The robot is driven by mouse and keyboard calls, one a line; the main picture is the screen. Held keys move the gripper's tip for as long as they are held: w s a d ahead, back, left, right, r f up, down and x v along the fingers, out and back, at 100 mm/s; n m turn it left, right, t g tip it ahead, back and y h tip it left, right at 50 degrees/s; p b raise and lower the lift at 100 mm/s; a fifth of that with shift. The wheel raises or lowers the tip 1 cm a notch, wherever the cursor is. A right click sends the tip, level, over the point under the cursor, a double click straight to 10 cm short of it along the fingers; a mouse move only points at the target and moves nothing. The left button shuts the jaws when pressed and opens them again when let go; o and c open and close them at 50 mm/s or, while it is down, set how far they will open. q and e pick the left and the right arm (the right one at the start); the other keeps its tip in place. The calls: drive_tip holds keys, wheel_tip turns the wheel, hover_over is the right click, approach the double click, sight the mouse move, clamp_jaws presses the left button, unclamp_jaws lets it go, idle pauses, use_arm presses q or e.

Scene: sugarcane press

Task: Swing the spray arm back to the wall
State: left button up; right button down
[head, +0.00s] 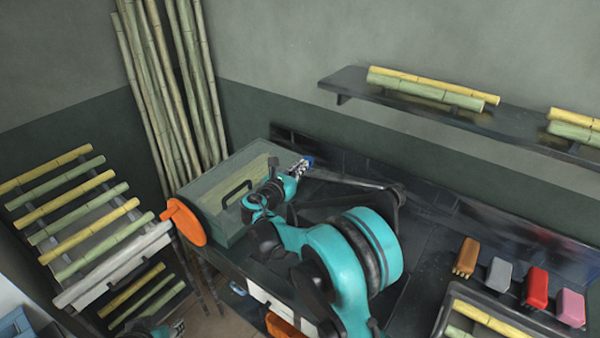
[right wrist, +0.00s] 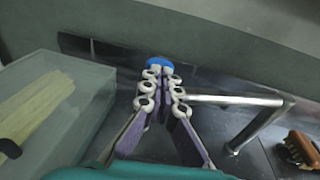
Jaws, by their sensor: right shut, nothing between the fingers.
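The spray arm (head: 355,181) is a grey metal tube with an elbow at its right end, over the dark counter by the back wall. In the right wrist view the tube (right wrist: 235,100) runs left to my right gripper's fingers. A blue round piece (right wrist: 158,63) shows just beyond the fingertips; whether it belongs to the tube is hidden. My right gripper (head: 304,164) is shut and empty, close beside the tube's left end; contact is unclear. It also shows in the right wrist view (right wrist: 160,82). My left gripper (head: 177,328) barely shows at the bottom edge; its fingers are unclear.
A green-grey box (head: 225,180) with a black handle and an orange disc (head: 184,222) stands left of the right gripper. Several coloured brushes (head: 465,258) and a tray (head: 443,318) lie at the right. A shelf (head: 340,82) hangs above; a cane rack (head: 110,265) stands left.

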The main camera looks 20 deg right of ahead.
drive_tip(key=w+d+m+g+h, duration=0.1)
drive_tip(key=w+d+m+g, duration=0.1)
drive_tip(key=w+d, duration=0.3)
drive_tip(key=w, duration=0.2)
drive_tip(key=shift+w+d+h+p, duration=0.25)
drive_tip(key=shift+w+h+p, duration=0.1)
drive_tip(key=shift+h, duration=0.05)
drive_tip(key=shift+r, duration=0.1)
